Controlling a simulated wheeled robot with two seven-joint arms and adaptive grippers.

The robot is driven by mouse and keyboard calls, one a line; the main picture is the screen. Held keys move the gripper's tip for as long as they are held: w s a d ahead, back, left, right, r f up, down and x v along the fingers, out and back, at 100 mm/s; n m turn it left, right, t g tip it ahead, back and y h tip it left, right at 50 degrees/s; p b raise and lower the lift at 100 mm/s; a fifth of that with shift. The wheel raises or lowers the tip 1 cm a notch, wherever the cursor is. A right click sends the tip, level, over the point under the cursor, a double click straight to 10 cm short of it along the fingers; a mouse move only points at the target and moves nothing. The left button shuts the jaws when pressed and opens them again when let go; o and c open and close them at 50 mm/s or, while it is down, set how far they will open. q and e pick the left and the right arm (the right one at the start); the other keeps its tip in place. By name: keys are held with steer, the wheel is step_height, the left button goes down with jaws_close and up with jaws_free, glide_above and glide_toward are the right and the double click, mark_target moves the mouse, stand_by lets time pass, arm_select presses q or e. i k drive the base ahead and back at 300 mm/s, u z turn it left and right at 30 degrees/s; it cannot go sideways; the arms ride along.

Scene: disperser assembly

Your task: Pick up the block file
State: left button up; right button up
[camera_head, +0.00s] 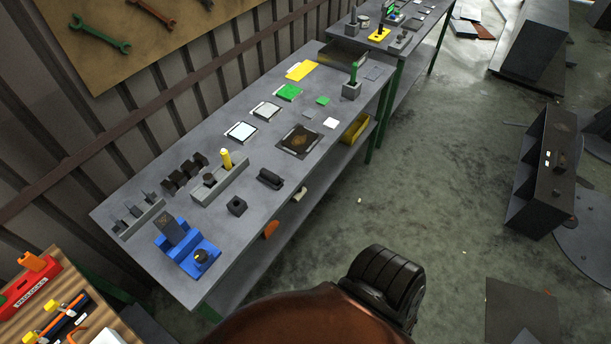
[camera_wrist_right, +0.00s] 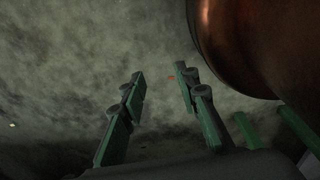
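A long grey workbench (camera_head: 225,235) carries the parts. A dark elongated block (camera_head: 270,179) lies near its front edge and may be the block file; I cannot tell for sure. A small dark cube-like block with a hole (camera_head: 237,206) sits to its left. In the right wrist view my right gripper (camera_wrist_right: 160,78) is open and empty, its two fingers apart over the floor, away from the bench. In the head view its fingers do not show. My left gripper is in neither view.
A blue fixture (camera_head: 188,250) stands at the bench's near end. A grey holder with a yellow-topped piece (camera_head: 221,178), dark blocks (camera_head: 184,174) and flat plates (camera_head: 240,131) lie behind and beyond. A wooden-topped surface (camera_head: 75,318) is at lower left.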

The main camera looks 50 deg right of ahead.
mark_target(274, 181)
steer(key=z, duration=0.55)
steer(key=k, duration=0.1)
steer(key=z, duration=0.85)
